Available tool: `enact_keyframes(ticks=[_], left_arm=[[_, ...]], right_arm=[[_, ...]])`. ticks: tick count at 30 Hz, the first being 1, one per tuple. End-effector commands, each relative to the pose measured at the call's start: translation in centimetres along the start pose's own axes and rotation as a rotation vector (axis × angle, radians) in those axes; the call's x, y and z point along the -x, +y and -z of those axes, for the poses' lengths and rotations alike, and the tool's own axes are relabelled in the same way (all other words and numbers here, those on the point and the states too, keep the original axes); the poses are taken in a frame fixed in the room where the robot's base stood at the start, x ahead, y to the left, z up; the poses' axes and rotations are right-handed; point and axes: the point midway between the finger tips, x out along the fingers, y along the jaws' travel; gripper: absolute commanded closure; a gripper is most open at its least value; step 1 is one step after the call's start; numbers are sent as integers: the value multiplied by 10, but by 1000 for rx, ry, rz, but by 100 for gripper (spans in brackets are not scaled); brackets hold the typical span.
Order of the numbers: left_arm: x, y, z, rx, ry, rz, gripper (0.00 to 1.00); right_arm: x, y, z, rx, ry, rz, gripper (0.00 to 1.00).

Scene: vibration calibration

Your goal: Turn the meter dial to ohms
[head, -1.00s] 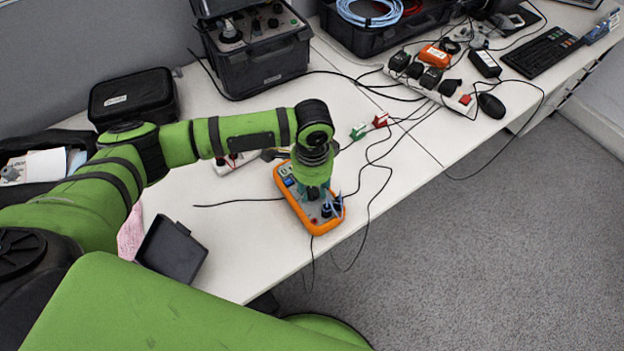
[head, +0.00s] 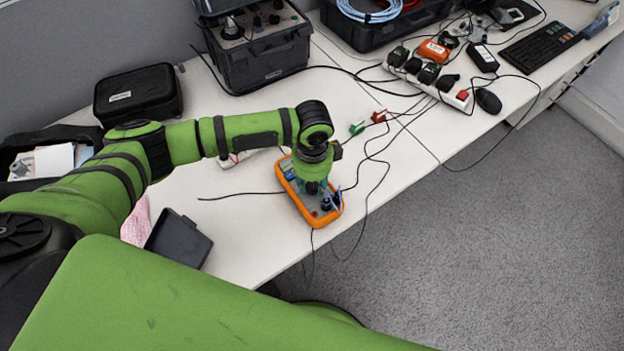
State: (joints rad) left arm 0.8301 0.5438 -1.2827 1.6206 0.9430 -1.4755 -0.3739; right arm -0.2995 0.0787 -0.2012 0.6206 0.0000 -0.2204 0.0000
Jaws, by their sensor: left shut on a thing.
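The meter (head: 302,209) has an orange rim and a grey face and lies on the white table near its front edge. My left gripper (head: 312,187) points down over the middle of the meter, where the dial sits. It is shut on the dial, which the gripper and wrist mostly hide, so I cannot read its setting. Plugs with leads (head: 331,203) sit at the meter's near end. The display end is partly covered by my arm. My right gripper is not in view.
A black case with knobs (head: 262,62) stands behind. A power strip (head: 440,86) with several plugs lies back right. Red and green clips (head: 367,123) and black cables lie right of the meter. A dark box (head: 178,240) is at the left front.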

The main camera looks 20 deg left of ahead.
Motion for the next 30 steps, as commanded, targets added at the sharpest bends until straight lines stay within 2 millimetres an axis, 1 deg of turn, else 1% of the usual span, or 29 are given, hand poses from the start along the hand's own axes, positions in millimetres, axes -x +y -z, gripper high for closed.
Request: enact_keyframes(ticks=[1, 4, 5, 6, 15, 19, 23, 30], left_arm=[[-1, 2, 3, -3, 7, -3, 98], [-1, 2, 3, -3, 8, -3, 98], [-1, 2, 3, -3, 8, -3, 53], [-1, 2, 3, -3, 8, -3, 41], [0, 1, 1, 0, 3, -2, 41], [7, 0, 2, 0, 4, -1, 41], [28, 0, 2, -1, 6, 2, 41], [80, 0, 3, -2, 7, 2, 41]], right_arm=[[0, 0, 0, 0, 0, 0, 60], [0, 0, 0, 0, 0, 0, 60], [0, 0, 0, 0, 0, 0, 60], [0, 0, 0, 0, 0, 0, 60], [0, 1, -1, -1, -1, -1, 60], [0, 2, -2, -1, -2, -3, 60], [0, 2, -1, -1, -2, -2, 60], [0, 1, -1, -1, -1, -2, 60]])
